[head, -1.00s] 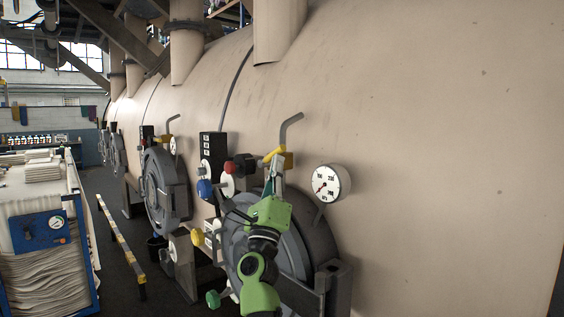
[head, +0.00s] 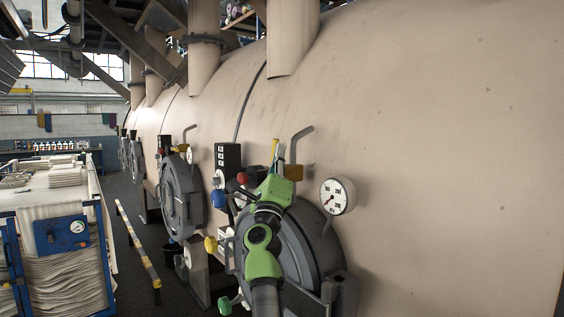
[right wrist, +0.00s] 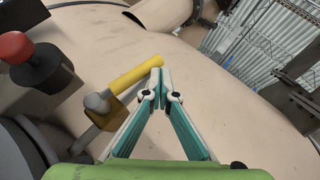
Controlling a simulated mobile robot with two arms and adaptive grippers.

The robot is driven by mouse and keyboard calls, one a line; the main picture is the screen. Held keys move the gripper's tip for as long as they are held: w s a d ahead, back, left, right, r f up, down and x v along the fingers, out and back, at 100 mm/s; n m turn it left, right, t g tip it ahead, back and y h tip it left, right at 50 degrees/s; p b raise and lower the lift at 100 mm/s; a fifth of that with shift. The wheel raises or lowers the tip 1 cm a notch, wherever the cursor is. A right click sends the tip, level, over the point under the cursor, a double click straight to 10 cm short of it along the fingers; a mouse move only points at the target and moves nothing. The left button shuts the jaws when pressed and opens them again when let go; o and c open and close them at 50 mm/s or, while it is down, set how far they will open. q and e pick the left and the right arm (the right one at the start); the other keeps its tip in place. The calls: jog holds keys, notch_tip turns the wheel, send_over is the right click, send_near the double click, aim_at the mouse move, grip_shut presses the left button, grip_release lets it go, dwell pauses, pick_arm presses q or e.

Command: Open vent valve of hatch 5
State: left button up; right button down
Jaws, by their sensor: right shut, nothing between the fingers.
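The vent valve has a brass-coloured body (head: 293,172) on the tank above the nearest round hatch (head: 312,245). Its yellow handle (head: 275,147) stands nearly upright in the head view. In the right wrist view, the handle (right wrist: 135,76) runs from the grey stem to my fingertips. My right gripper (right wrist: 160,73) is shut and empty, its tips at the handle's free end. I cannot tell whether they touch it. In the head view, my right gripper (head: 279,160) partly covers the valve. No hatch number is readable. My left gripper is not in view.
A pressure gauge (head: 338,196) sticks out right of the valve, and a bent grey pipe (head: 299,142) rises behind it. A red knob (right wrist: 15,47) is left of the valve. A cart of folded fabric (head: 62,265) stands at the left, beyond a striped floor rail (head: 138,243).

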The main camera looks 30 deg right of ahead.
jog(key=shift+w+r, duration=0.25)
jog(key=shift+w, duration=0.2)
dwell(0.4)
jog(key=shift+a, duration=0.1)
